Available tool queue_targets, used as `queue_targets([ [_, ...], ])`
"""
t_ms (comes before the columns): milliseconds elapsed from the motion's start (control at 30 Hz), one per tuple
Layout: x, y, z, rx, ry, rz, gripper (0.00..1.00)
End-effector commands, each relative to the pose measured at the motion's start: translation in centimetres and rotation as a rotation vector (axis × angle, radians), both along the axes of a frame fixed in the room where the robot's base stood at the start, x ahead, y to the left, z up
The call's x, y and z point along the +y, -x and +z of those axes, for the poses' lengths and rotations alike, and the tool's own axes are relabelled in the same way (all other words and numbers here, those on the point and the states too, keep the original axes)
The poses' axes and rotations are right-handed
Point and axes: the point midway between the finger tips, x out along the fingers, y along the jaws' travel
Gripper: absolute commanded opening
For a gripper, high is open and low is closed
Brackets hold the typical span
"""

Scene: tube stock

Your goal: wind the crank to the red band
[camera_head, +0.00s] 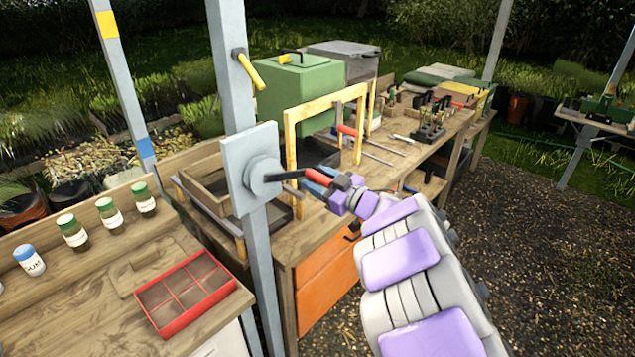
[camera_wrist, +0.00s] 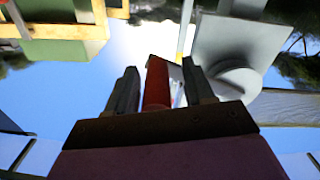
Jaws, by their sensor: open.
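The crank's grey round hub (camera_head: 262,176) sits on a grey plate (camera_head: 236,160) fixed to a grey upright post. A dark crank arm leads right from the hub to a red handle (camera_head: 320,175). My gripper (camera_head: 314,186) is open at the handle. In the wrist view the red handle (camera_wrist: 157,84) stands between the two dark fingers of my gripper (camera_wrist: 160,90), with a gap visible on its right side. The hub (camera_wrist: 236,80) and plate (camera_wrist: 228,42) show at the right there. I cannot make out a red band in either view.
A post at the left bears a yellow band (camera_head: 107,24) and a blue band (camera_head: 145,147). A wooden frame (camera_head: 291,130) stands on the bench behind the handle. A red divided tray (camera_head: 222,295) and several jars lie at lower left. Gravel floor is clear at right.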

Motion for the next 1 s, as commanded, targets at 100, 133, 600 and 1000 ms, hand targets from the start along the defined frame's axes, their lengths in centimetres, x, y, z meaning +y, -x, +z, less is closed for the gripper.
queue_targets([
  [100,-0.04,-0.13,0.03,0.0,-0.002,-0.002,0.53],
  [133,-0.01,-0.14,0.04,0.0,-0.001,-0.002,0.53],
  [600,0.42,-0.11,-0.02,-0.001,0.002,0.0,0.23],
  [1000,0.29,0.0,0.11,-0.002,0.0,0.0,0.0],
])
